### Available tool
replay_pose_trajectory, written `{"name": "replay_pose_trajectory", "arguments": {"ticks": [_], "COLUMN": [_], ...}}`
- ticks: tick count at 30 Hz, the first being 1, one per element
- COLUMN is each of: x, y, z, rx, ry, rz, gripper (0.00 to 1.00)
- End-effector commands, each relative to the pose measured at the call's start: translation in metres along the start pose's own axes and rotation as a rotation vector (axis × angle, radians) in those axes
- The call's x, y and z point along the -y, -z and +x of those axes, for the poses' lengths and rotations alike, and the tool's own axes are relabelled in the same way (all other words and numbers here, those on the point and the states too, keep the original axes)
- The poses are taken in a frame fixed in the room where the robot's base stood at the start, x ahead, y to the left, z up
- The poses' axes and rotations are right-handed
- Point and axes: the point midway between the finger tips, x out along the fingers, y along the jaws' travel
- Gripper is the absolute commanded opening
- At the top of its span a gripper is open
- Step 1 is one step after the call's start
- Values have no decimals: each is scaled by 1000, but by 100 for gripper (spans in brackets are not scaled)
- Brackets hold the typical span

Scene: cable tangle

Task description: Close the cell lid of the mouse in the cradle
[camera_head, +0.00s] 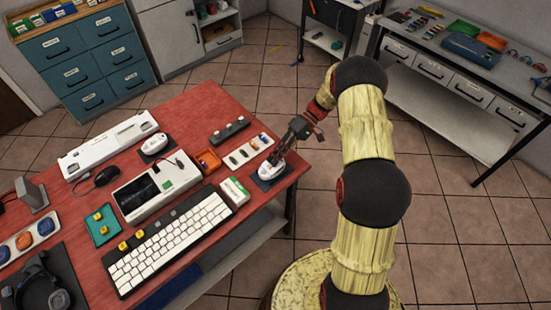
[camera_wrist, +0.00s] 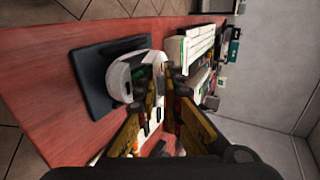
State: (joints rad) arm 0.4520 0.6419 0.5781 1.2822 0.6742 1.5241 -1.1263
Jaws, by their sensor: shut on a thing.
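The white mouse (camera_head: 266,171) sits on its dark cradle (camera_head: 285,180) at the right end of the red table. In the wrist view the mouse (camera_wrist: 122,78) shows a dark and green inside, so its cell bay looks open. A pale flap, which looks like the cell lid (camera_wrist: 158,60), stands up at the mouse's right side. My gripper (camera_wrist: 163,90) reaches this flap and is shut on it; the fingers hide part of it. In the head view my gripper (camera_head: 280,156) is at the mouse's upper right. The dark cradle (camera_wrist: 90,85) lies under the mouse.
A keyboard (camera_head: 172,240), a green and white box (camera_head: 234,190), an orange tray (camera_head: 208,161) and a pale tray of small parts (camera_head: 250,149) lie left of the mouse. A second mouse (camera_head: 153,143) is farther left. The table's edge is close on the right.

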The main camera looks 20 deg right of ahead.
Motion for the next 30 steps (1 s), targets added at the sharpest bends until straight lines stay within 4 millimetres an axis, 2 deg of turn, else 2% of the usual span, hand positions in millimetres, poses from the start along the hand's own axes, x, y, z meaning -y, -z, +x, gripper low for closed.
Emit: {"name": "replay_pose_trajectory", "arguments": {"ticks": [15,16,21,30], "x": [-1,-1,-1,-1], "y": [-1,-1,-1,0], "z": [1,1,1,0], "rx": [2,3,2,1], "ry": [21,20,20,19], "rz": [1,1,1,1], "gripper": [0,10,19,20]}}
